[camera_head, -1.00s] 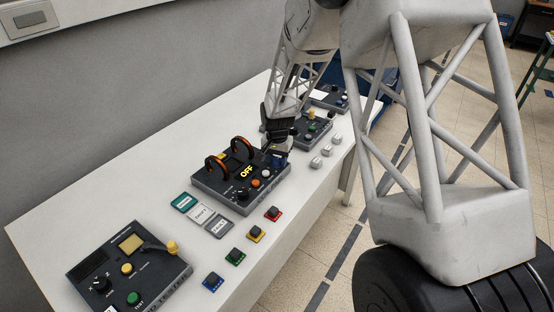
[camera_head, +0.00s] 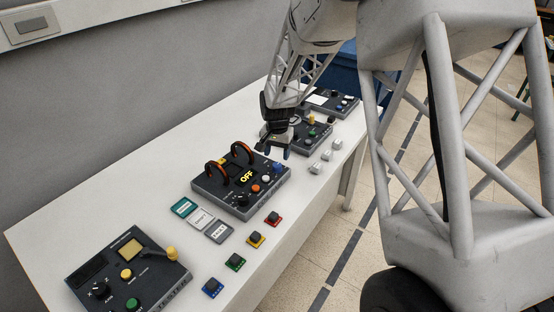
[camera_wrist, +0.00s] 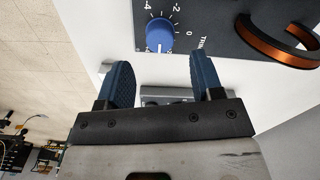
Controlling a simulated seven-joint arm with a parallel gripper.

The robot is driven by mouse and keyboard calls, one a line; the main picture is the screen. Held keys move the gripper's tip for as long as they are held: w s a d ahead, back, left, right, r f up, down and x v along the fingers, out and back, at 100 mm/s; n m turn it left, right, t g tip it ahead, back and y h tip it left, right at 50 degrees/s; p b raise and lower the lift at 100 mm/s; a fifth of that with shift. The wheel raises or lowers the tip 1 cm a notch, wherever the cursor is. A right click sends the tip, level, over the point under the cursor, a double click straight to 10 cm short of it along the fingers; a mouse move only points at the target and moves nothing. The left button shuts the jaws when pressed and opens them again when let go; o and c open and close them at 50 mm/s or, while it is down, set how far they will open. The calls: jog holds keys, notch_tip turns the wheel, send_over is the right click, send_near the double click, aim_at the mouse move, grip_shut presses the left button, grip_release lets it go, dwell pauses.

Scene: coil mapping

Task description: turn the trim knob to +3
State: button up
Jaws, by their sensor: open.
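The blue trim knob (camera_wrist: 159,34) sits on a dark console (camera_head: 212,190), by its back right corner in the head view (camera_head: 278,168). In the wrist view its white pointer line runs toward the bottom of the picture. The marks -4, -2 and 0 are readable around its top and right; I cannot read the marks by the pointer. My gripper (camera_wrist: 160,64) is open and empty. Its blue fingertips are apart from the knob, which shows beyond them and between them. In the head view my gripper (camera_head: 275,148) hangs just past the console's far right corner.
The console carries two orange-and-black loops (camera_head: 242,152) and a display (camera_head: 246,177) reading OFF. Two more consoles stand behind my gripper, another (camera_head: 150,277) at the front left. Coloured blocks and cards lie on the white table (camera_head: 120,200).

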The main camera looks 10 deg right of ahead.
aim_at(278, 166)
jog(key=shift+r, duration=1.1)
jog(key=shift+s+r, duration=0.3)
jog(key=shift+r, duration=0.15)
jog(key=s+d+r+n, duration=0.2)
jog(key=s+r, duration=0.8)
jog(key=s+r+n+t, duration=0.1)
jog(key=s+r, duration=0.1)
jog(key=s, duration=0.8)
jog(key=s+d+r+n, duration=0.1)
jog(key=s+r, duration=0.2)
jog(key=s, duration=0.8)
jog(key=s+d+r+n+t, duration=0.1)
jog(key=s+r, duration=0.2)
jog(key=s, duration=0.7)
jog(key=shift+s+d+n+t, duration=0.15)
jog(key=shift+n+t, duration=0.15)
jog(key=shift+n, duration=0.1)
jog(key=shift+c, duration=0.2)
